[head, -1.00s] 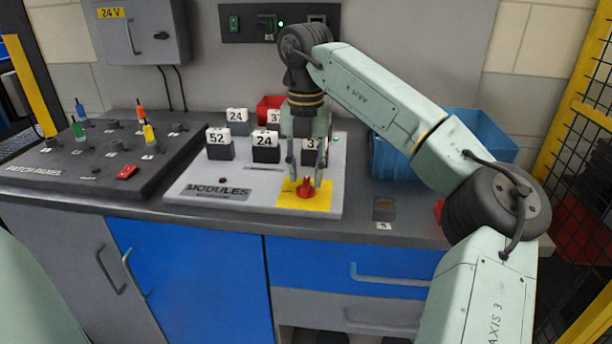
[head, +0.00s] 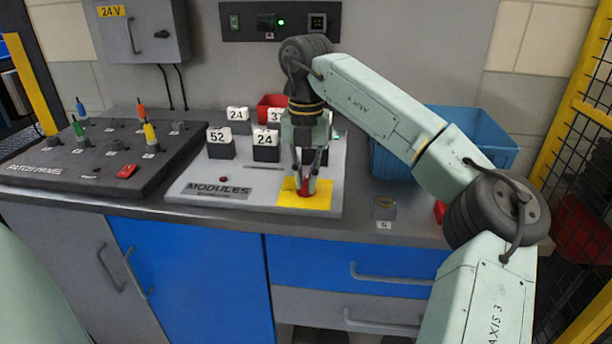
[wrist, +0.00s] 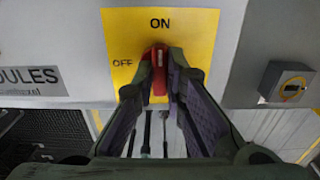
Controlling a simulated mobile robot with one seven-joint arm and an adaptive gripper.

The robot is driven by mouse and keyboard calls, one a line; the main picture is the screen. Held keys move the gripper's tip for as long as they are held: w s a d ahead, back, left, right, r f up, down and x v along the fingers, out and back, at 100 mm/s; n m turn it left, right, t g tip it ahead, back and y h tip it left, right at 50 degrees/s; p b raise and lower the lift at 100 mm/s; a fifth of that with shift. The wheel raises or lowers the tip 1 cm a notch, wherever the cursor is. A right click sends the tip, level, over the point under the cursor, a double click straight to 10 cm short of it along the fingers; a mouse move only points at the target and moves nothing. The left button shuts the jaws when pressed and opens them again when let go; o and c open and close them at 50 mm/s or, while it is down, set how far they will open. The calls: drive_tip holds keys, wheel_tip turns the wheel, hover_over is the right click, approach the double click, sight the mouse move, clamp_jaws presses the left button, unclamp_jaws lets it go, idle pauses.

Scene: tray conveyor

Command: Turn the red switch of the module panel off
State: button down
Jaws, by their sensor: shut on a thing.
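The module panel (head: 250,203) is a light grey board marked MODULES on the bench. Its red switch (wrist: 159,62) sits on a yellow plate (wrist: 196,40) with ON printed above and OFF to the left. In the wrist view the switch's handle stands upright in line with ON. My gripper (wrist: 160,82) has one finger on each side of the handle and is shut on it. In the head view my gripper (head: 304,187) points down at the yellow plate, and its fingers hide much of the switch.
Numbered modules (head: 266,147) stand on the panel behind and left of my gripper. The patch panel (head: 70,168) with coloured plugs lies to the left. A blue bin (head: 480,135) stands to the right, and a small grey box (head: 385,207) sits beside the panel.

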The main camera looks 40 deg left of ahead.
drive_tip(key=shift+r+n+p, duration=0.1)
drive_tip(key=shift+n+p, duration=0.25)
drive_tip(key=shift+n, duration=0.05)
drive_tip(key=n+p, duration=0.1)
drive_tip(key=n, duration=0.1)
drive_tip(key=shift+r+n+p, duration=0.1)
drive_tip(key=shift+n+p, duration=0.25)
drive_tip(key=shift+n, duration=0.05)
drive_tip(key=n+p, duration=0.2)
drive_tip(key=n, duration=0.3)
drive_tip(key=n+p, duration=0.1)
drive_tip(key=n, duration=0.4)
drive_tip(key=shift+n+p, duration=0.6)
drive_tip(key=shift+n, duration=1.4)
drive_tip(key=shift+a+n, duration=0.1)
drive_tip(key=shift+n, duration=0.2)
drive_tip(key=c, duration=1.6)
unclamp_jaws()
drive_tip(key=shift+f, duration=0.2)
drive_tip(key=shift+c, duration=0.2)
drive_tip(key=shift+r, duration=0.15)
